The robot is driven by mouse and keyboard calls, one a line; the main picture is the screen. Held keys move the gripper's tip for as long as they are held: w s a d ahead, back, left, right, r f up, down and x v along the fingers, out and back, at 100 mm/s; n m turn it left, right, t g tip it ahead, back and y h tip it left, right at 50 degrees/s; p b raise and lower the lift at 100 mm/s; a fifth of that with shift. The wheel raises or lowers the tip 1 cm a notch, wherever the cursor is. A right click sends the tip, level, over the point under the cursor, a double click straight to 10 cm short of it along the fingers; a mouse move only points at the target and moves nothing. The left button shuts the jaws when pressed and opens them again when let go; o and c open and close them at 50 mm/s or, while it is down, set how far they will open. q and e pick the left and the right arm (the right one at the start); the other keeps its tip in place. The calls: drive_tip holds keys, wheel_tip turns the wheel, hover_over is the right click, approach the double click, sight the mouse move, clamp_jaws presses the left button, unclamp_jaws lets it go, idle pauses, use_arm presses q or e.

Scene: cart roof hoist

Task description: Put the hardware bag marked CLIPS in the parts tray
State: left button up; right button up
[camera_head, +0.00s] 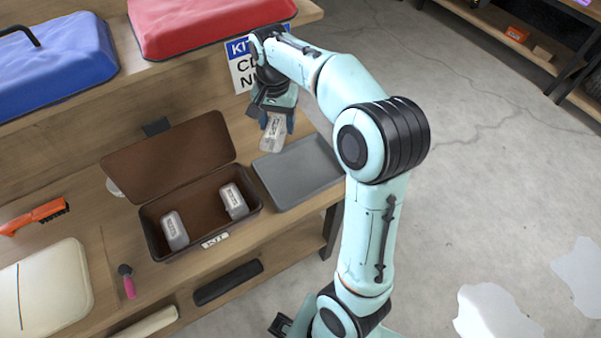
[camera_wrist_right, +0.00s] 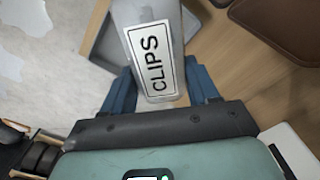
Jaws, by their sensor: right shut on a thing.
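My right gripper (camera_head: 277,120) is shut on a clear bag with a white label (camera_head: 271,135). In the right wrist view the bag (camera_wrist_right: 177,88) reads CLIPS and sits between the blue fingers. The grey parts tray (camera_head: 312,178) lies on the bench right of the open brown box. The held bag is in front of the tray's far left part in the head view, seemingly above it. The tray looks empty where it shows, and also shows partly behind the bag in the wrist view (camera_wrist_right: 107,55). My left gripper is not in view.
A blue case (camera_head: 60,55) and a red case (camera_head: 205,22) lie on the upper shelf.

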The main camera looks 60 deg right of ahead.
drive_tip(key=shift+s+d+f, duration=0.2)
drive_tip(key=shift+s+d, duration=0.15)
drive_tip(key=shift+s, duration=0.1)
drive_tip(key=b, duration=0.2)
hover_over(286, 174)
drive_tip(key=shift+m, duration=0.3)
wheel_tip(286, 174, down, 15)
drive_tip(key=shift+r, duration=0.15)
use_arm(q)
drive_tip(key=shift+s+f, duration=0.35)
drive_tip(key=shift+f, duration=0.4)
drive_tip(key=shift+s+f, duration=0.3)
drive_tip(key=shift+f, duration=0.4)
use_arm(e)
drive_tip(key=shift+f, duration=2.4)
drive_tip(key=shift+f+b, duration=0.2)
drive_tip(key=shift+b, duration=0.15)
drive_tip(key=o, duration=1.1)
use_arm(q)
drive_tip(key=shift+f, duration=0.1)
use_arm(e)
drive_tip(key=shift+r, duration=0.2)
